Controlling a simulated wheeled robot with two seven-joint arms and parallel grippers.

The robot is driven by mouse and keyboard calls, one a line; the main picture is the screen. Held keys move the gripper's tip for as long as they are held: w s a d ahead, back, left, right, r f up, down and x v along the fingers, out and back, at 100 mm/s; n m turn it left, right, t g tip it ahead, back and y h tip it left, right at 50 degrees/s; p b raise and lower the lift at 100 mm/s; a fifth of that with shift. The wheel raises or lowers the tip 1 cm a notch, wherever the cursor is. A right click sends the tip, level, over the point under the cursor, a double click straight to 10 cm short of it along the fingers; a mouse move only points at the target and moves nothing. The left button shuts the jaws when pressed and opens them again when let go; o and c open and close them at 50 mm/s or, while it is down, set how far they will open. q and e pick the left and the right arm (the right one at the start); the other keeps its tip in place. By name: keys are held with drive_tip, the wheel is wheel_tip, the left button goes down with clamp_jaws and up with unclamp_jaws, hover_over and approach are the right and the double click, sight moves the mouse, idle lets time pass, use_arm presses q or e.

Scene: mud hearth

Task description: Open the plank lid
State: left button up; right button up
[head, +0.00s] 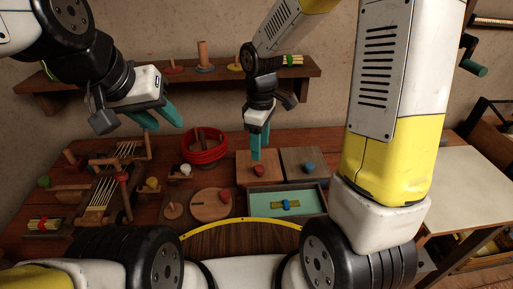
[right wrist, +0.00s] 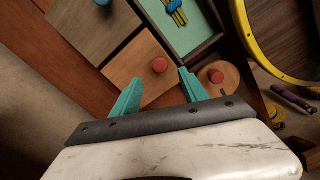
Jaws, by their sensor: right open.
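Two square wooden lids lie side by side at the back of the work table: an orange-brown one (head: 244,164) with a red knob (head: 258,170) and a greyer one (head: 296,157) with a blue knob (head: 310,168). Which is the plank lid I cannot tell. My right gripper (head: 255,157) points down over the orange-brown lid. In the right wrist view its open fingers (right wrist: 159,77) stand either side of the red knob's line, empty; contact is not visible. My left gripper (head: 166,127) is open and empty, raised above the table's left side.
A pale green tray (head: 322,200) with a yellow bundle lies in front of the lids. A round disc (head: 210,206) with a red knob is at its left. Red coils (head: 205,155) and pegged wooden racks (head: 105,188) stand further left. A shelf (head: 205,77) runs behind.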

sight(260, 167)
wheel_tip(260, 167, down, 8)
drive_tip(key=shift+r, duration=0.15)
idle(0.3)
clamp_jaws()
idle(1.3)
